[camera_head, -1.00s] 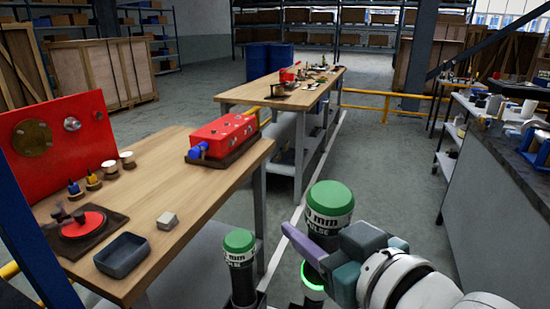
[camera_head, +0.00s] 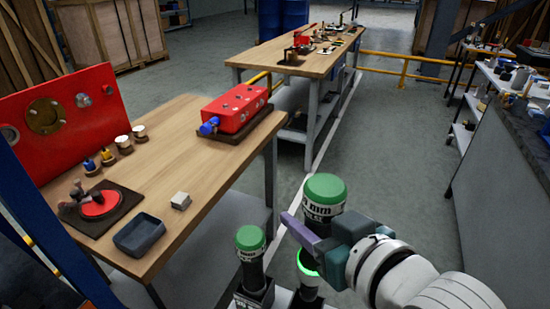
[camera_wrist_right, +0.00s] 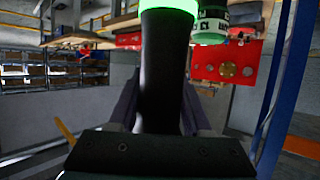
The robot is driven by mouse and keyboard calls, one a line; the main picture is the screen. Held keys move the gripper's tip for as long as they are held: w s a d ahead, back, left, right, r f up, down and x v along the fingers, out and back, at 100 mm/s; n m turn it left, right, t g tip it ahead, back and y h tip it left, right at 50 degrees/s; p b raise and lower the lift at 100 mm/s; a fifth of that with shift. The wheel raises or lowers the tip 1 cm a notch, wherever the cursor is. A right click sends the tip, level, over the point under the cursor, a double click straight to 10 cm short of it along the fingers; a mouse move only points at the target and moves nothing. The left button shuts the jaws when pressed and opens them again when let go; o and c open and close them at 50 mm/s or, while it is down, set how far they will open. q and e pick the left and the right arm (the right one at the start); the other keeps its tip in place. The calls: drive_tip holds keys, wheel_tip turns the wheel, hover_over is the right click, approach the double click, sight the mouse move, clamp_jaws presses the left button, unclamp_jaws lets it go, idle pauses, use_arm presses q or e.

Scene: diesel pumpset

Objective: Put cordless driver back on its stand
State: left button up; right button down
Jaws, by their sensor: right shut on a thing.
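A driver (camera_head: 325,190) with a green cap, a white lettered band and a dark body is in my right gripper (camera_head: 306,229). The fingers are closed around its dark body below the band. A similar green-capped driver (camera_head: 250,245) stands upright to the left, in a dark holder (camera_head: 256,297). The held driver's lower end is partly hidden, so I cannot tell if it touches a stand. My left gripper is not in view.
A wooden workbench (camera_head: 213,160) on the left carries a red box (camera_head: 236,108), a red panel (camera_head: 75,125) and a grey tray (camera_head: 143,234). A second bench (camera_head: 272,57) stands behind. A grey counter (camera_head: 500,165) is at right.

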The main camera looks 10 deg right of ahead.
wheel_tip(320, 180, down, 12)
drive_tip(key=b, duration=1)
drive_tip(key=shift+w+f, duration=0.1)
drive_tip(key=shift+f, duration=0.05)
idle(0.9)
